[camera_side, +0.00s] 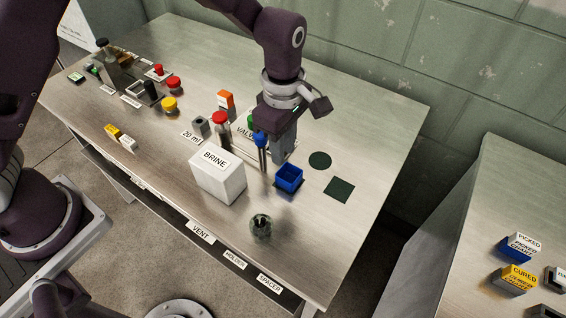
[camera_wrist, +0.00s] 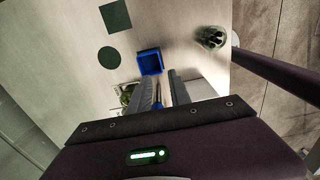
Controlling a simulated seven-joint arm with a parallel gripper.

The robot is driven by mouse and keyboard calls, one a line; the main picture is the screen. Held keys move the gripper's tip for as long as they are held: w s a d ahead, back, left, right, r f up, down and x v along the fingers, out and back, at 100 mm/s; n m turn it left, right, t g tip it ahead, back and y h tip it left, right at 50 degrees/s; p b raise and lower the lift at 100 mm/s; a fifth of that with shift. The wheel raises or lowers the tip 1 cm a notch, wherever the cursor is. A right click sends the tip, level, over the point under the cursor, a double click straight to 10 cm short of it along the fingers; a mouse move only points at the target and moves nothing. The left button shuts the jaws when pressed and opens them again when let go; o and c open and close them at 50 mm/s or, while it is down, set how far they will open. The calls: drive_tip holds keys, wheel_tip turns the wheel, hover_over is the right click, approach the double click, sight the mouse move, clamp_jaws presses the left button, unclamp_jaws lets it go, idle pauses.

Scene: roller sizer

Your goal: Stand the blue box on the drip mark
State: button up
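The blue box (camera_side: 289,179) stands on the table, open at the top, just right of and below my gripper (camera_side: 273,168). In the wrist view the blue box (camera_wrist: 150,62) lies just beyond my fingertips (camera_wrist: 160,78), apart from them. My fingers are spread, and a blue-topped piece (camera_wrist: 158,105) shows between them, with no visible grip on it. Two flat dark green marks lie right of the box in the side view: a round one (camera_side: 320,160) and a square one (camera_side: 340,189). I cannot tell which is the drip mark. Both are bare.
A white BRINE block (camera_side: 217,175) stands left of the box. A dark glass-like holder (camera_side: 260,227) stands near the front edge. A red-topped post (camera_side: 219,118) and an orange box (camera_side: 226,99) are behind. The table around the green marks is clear.

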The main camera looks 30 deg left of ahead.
drive_tip(key=s+a+r+m+t+h, duration=0.1)
drive_tip(key=s+a+r+m, duration=0.35)
drive_tip(key=r, duration=0.45)
drive_tip(key=s+a+r+m+t+h, duration=0.1)
drive_tip(key=s+a+r+m, duration=0.35)
drive_tip(key=r, duration=0.45)
drive_tip(key=s+a+r+m+t+y, duration=0.1)
drive_tip(key=s+a+m, duration=0.3)
drive_tip(key=s, duration=0.2)
drive_tip(key=s+a+r+m+t+y, duration=0.1)
drive_tip(key=s+a+m+t, duration=0.1)
drive_tip(key=s+a+m, duration=0.2)
drive_tip(key=s+m, duration=0.1)
drive_tip(key=s, duration=0.2)
drive_tip(key=shift+r+t, duration=0.3)
